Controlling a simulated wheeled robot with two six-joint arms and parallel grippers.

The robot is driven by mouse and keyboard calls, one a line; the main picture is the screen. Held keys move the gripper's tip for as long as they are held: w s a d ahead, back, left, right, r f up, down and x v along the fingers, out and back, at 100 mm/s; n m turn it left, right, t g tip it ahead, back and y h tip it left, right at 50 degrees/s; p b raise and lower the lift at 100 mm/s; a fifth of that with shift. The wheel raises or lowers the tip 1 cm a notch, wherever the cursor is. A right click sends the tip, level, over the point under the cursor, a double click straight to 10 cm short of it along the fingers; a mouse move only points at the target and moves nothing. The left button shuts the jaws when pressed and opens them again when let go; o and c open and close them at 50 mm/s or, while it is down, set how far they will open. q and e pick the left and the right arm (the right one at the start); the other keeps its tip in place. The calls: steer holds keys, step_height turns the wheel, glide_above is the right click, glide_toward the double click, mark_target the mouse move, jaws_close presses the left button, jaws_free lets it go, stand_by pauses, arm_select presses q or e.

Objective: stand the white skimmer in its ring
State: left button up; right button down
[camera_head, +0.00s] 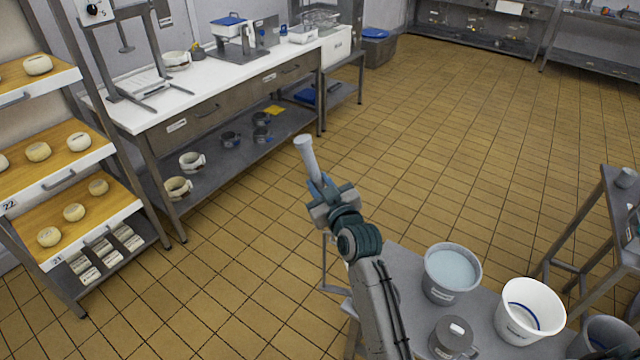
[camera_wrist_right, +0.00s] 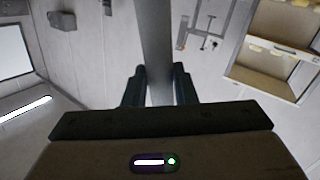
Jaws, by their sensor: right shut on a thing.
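My right gripper (camera_head: 324,190) is shut on a pale, whitish shaft (camera_head: 306,155), which I take to be the white skimmer. Its end points up and to the left in the head view, with open floor behind it. In the right wrist view the same shaft (camera_wrist_right: 155,40) rises between the two dark fingers (camera_wrist_right: 158,88). The skimmer's other end is hidden by the gripper and arm. I cannot make out its ring for certain. My left gripper is not in view.
A low grey table (camera_head: 399,256) at the lower right carries a bucket of pale liquid (camera_head: 440,288), a white bucket (camera_head: 510,325) and a grey container (camera_head: 453,340). A cheese rack (camera_head: 150,212) stands left, beside a white-topped workbench (camera_head: 128,118). The tiled floor (camera_head: 430,140) is clear.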

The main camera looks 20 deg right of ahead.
stand_by(0.3)
steer(key=c, duration=1.1)
jaws_free()
steer(key=shift+s, duration=0.1)
